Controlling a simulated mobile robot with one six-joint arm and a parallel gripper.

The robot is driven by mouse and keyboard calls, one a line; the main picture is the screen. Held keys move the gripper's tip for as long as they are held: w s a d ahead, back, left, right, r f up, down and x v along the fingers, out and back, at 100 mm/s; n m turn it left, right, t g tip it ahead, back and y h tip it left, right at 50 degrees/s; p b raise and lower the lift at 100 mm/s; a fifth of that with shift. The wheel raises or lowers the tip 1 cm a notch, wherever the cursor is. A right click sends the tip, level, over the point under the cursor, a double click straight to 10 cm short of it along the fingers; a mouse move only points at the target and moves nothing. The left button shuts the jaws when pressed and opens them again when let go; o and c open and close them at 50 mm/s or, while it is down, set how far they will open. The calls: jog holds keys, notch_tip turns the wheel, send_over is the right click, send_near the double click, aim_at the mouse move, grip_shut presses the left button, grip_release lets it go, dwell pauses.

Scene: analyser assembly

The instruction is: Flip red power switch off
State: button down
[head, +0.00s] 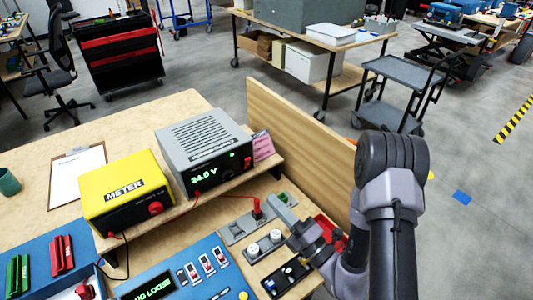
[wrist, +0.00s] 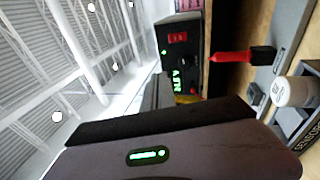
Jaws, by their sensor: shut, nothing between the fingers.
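The grey power supply (head: 203,150) stands on the wooden shelf, its green display reading 24.0 V. Its red power switch (head: 247,162) is at the right end of the front panel, near a lit green lamp. In the wrist view, the power supply (wrist: 184,55) appears turned on its side, with the red switch (wrist: 178,37) lit-looking near the top. My gripper (head: 303,241) is low at the bench's right side, to the right of and nearer than the switch, apart from it. In the wrist view its shut fingers (wrist: 158,92) point toward the power supply. The fingertips are hard to make out.
A yellow meter (head: 124,192) stands left of the supply. A red plug (head: 257,208) with a cable rises from a grey block in front. White-capped knobs (head: 264,245) and a blue panel (head: 175,280) lie nearer. A wooden side board (head: 300,140) bounds the bench's right.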

aim_at(249, 160)
jog(key=d+f+m+h, duration=0.1)
jog(key=w+d+f+m+t+h, duration=0.1)
jog(key=f, duration=0.1)
jog(key=shift+w+d, duration=0.15)
jog(key=shift+d, duration=0.05)
jog(key=shift+a+r, duration=0.1)
jog(key=p+x, duration=0.2)
jog(key=x, duration=1.2)
jog(key=shift+w, duration=0.1)
jog(key=shift+p, duration=0.35)
